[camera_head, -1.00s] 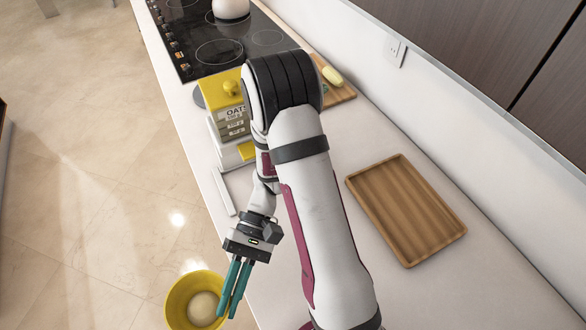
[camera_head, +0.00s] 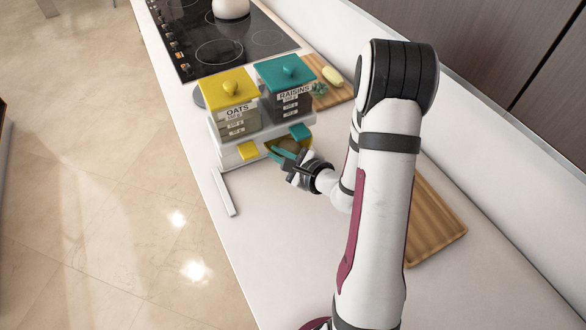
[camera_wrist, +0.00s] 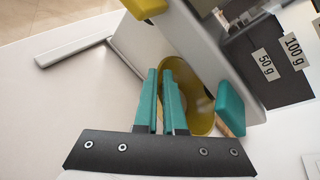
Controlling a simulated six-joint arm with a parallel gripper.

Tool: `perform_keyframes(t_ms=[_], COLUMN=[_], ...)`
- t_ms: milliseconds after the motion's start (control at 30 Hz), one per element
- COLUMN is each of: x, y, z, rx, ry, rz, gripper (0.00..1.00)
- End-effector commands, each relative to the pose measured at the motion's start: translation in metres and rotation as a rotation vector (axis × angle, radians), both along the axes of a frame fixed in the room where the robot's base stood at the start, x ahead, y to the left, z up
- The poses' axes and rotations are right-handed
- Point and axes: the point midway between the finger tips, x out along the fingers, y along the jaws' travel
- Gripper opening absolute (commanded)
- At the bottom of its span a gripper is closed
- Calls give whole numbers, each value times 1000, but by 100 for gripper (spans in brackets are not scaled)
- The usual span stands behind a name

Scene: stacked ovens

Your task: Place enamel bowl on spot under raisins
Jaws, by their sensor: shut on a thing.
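The yellow enamel bowl (camera_head: 289,143) is at the front of the dispenser stand, below the raisins container (camera_head: 286,90) with its teal lid and label. It is partly hidden by my gripper (camera_head: 275,153) in the head view. In the wrist view my gripper's teal fingers (camera_wrist: 166,78) are closed on the bowl's wall (camera_wrist: 203,120), with the bowl mostly to the right of them. The teal lever (camera_wrist: 230,107) is right beside the bowl. Whether the bowl rests on the stand's base or hangs just above it, I cannot tell.
The oats container (camera_head: 233,106) with a yellow lid stands left of the raisins, with a yellow lever (camera_head: 247,150) below. A wooden tray (camera_head: 437,228) lies to the right, partly behind my arm. A cooktop (camera_head: 210,35) and a cutting board (camera_head: 333,92) are farther back. The front counter is clear.

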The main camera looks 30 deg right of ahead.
Motion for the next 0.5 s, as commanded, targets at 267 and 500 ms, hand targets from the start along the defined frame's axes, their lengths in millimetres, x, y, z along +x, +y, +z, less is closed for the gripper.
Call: perform_keyframes(t_ms=[267, 500], x=[1, 1], y=[-10, -10], z=[-47, -81], rx=[2, -2], ry=[4, -1], rz=[-42, -40], gripper=[0, 0])
